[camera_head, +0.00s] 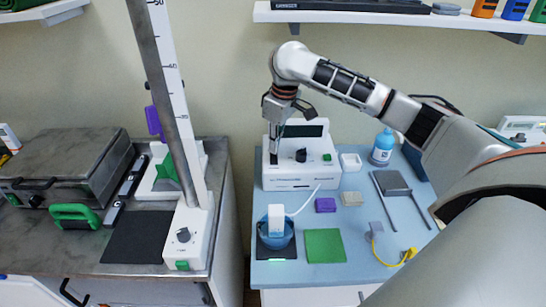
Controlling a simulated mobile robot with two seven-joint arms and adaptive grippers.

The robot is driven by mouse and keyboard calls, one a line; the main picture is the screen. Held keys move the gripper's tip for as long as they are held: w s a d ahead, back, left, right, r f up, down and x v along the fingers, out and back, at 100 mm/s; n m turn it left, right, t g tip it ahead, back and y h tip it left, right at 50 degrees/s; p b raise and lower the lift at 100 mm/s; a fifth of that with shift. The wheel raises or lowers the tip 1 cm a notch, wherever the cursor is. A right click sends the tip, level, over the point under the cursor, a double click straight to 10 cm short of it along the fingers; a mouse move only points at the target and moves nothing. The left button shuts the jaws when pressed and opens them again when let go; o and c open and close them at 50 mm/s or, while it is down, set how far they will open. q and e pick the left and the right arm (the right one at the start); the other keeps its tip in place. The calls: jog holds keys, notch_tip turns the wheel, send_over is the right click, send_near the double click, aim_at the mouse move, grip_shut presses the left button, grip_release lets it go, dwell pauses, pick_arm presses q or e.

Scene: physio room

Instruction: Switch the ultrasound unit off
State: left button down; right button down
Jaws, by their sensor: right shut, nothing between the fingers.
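The unit that appears to be the ultrasound unit is a white box (288,182) at the back left of the blue table. It has a grey screen, a black knob (301,155) and a green button (327,157) on its top face. A white cable leads forward to a white head standing in a blue cup (277,234). My right gripper (274,157) is shut and empty, pointing down over the left part of the unit's top, left of the knob. Whether it touches the unit, and what lies under its fingertips, I cannot tell. My left gripper is out of view.
The blue table (355,262) also holds a purple block (325,205), a green pad (324,245), a blue bottle (382,148) and a yellow-ended cable (392,262). A tall ruled column (172,95) stands on the left bench. A shelf (400,17) hangs above.

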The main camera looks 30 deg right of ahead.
aim_at(274, 161)
jog(key=shift+r, duration=1.9)
jog(key=shift+f, duration=0.1)
